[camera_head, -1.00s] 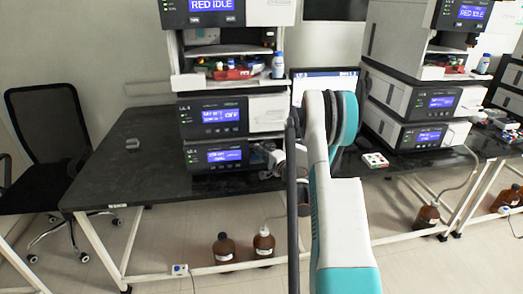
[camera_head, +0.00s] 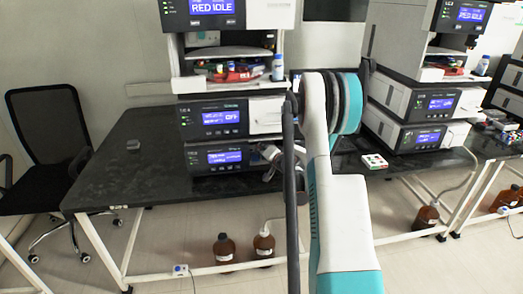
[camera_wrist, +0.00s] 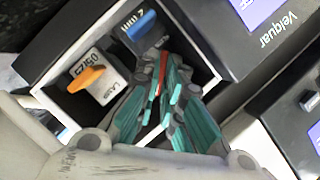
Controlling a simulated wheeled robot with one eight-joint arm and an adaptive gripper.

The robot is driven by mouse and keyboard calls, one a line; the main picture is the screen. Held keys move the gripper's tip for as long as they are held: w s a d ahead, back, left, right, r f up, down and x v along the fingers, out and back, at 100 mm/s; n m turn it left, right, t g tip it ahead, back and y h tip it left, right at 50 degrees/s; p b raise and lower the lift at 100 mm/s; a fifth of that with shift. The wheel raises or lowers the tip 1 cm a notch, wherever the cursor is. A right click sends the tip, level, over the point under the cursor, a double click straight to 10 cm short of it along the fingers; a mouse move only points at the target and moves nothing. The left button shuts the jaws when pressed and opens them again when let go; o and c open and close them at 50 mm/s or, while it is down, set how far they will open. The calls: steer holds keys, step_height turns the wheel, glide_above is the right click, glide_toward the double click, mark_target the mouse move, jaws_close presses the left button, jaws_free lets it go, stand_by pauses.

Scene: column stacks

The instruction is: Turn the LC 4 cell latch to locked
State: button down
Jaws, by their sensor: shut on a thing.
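In the wrist view my gripper (camera_wrist: 165,78) reaches into an open, white-edged bay (camera_wrist: 196,36) of an instrument. Its teal fingers are shut around a thin red lever (camera_wrist: 163,73), mostly hidden between them. I cannot read a label for it, so I cannot confirm it is the cell latch. An orange lever (camera_wrist: 86,79) on a pale block marked LAMP is left of the fingers. A blue lever (camera_wrist: 140,24) on a dark block is above them. In the head view my gripper (camera_head: 268,153) is at the right end of the lowest unit (camera_head: 213,158) in the left stack.
The black bench (camera_head: 120,170) is mostly clear left of the stack. A red item (camera_head: 232,75) and small bottle (camera_head: 278,67) sit on the shelf above. Brown bottles (camera_head: 224,248) stand on the floor. Another instrument stack (camera_head: 425,135) is at the right.

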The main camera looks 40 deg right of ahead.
steer(key=n+g+h, duration=0.1)
steer(key=n, duration=0.1)
steer(key=n+g+h, duration=0.1)
steer(key=n, duration=0.2)
steer(key=n+g+h, duration=0.1)
steer(key=n, duration=0.1)
steer(key=shift+w+a+r+g+h, duration=0.1)
steer(key=shift+w+a+g+h, duration=0.05)
steer(key=shift+a+g+h, duration=0.2)
steer(key=shift+n, duration=0.3)
stand_by(0.4)
steer(key=c, duration=1.7)
jaws_free()
steer(key=shift+r, duration=0.1)
steer(key=v, duration=1.2)
